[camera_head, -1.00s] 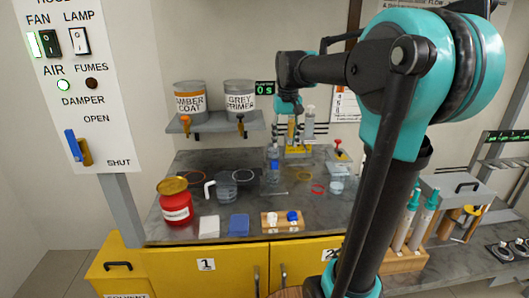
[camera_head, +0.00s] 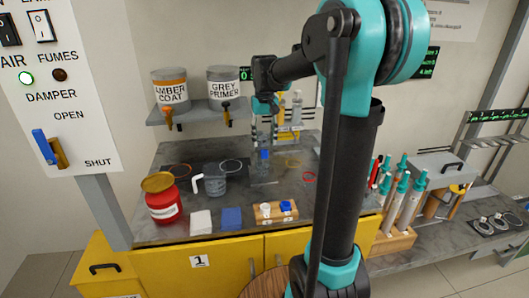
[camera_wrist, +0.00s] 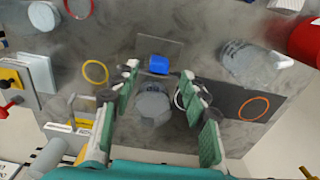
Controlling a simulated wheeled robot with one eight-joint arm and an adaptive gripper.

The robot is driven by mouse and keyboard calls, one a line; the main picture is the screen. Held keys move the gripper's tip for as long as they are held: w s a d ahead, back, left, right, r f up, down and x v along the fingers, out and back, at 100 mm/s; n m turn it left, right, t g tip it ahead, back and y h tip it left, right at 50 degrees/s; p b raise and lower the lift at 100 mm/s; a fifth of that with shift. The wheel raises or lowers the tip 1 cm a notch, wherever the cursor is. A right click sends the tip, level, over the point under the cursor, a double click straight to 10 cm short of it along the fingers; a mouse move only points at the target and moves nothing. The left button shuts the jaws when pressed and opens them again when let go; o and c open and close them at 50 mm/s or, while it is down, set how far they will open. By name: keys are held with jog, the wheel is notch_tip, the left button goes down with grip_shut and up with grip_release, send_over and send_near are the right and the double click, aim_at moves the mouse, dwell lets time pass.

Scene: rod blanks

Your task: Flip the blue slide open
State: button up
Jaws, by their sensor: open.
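A blue slide lever (camera_head: 44,146) sits on the white damper panel at the left, beside a brown-yellow piece (camera_head: 60,153). It lies below the word OPEN and up-left of SHUT. My gripper (camera_head: 263,118) hangs over the grey bench, far to the right of the panel. In the wrist view my gripper (camera_wrist: 158,95) is open, with green pads apart on both sides of a grey, round-topped bottle (camera_wrist: 152,106). A blue part (camera_wrist: 158,64) shows just beyond that bottle. I cannot tell whether the pads touch the bottle. The damper panel's lever does not clearly show in the wrist view.
A red can (camera_head: 163,203), a clear jug (camera_head: 212,184) and a wooden block with white and blue caps (camera_head: 276,211) stand on the bench. A shelf (camera_head: 197,115) bears two paint cans. A rack of teal-topped tubes (camera_head: 401,204) stands right of my arm.

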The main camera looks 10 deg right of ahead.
aim_at(265, 151)
notch_tip(265, 151, down, 6)
jog(key=shift+r, duration=0.15)
dwell(0.3)
grip_shut()
